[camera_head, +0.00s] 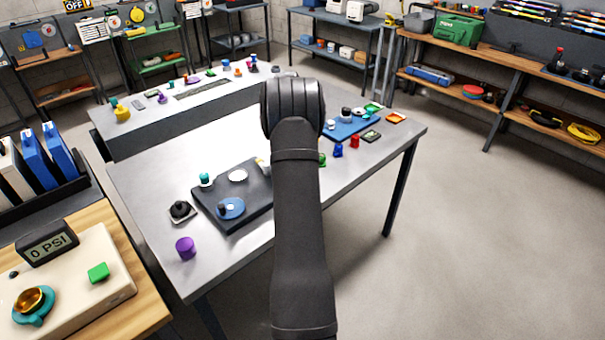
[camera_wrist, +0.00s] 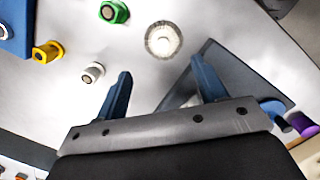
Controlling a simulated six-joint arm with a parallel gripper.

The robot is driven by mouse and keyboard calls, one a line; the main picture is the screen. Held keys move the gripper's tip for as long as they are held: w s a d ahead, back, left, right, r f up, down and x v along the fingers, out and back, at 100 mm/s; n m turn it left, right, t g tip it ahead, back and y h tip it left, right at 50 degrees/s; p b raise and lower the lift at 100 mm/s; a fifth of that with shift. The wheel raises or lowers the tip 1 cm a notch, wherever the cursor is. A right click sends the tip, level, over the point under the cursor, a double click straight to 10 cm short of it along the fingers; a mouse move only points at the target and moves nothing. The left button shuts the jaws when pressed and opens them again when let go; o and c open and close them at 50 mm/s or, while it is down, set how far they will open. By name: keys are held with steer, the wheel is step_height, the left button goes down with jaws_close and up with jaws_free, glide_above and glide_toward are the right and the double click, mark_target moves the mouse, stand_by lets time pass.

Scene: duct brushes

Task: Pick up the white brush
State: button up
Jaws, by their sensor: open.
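In the wrist view, a round off-white thing with a pale fuzzy rim, which looks like the white brush (camera_wrist: 163,39), lies on the grey table beyond my fingertips. My gripper (camera_wrist: 161,67) is open, its two blue fingers apart with nothing between them. The brush appears ahead of the gap between the fingers and apart from them. In the head view my dark arm hides the gripper and the middle of the table. A white disc (camera_head: 237,175) lies on the dark plate (camera_head: 262,212) there; I cannot tell whether it is the same thing.
Green (camera_wrist: 114,12), yellow (camera_wrist: 47,51) and white (camera_wrist: 93,73) small fittings stand left of the brush. The plate's corner (camera_wrist: 232,68) is to its right. A blue tray (camera_head: 345,130) and a purple cylinder (camera_head: 185,248) are on the table (camera_head: 150,190). Its front left is mostly clear.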

steer(key=f, duration=0.5)
steer(key=shift+d+f, duration=0.25)
steer(key=shift+d, duration=0.15)
steer(key=shift+s+d+f, duration=0.15)
steer(key=shift+f, duration=1.25)
steer(key=shift+s+d+f, duration=0.1)
steer(key=shift+d+f, duration=0.05)
steer(key=shift+f, duration=1.2)
steer(key=c, duration=1.1)
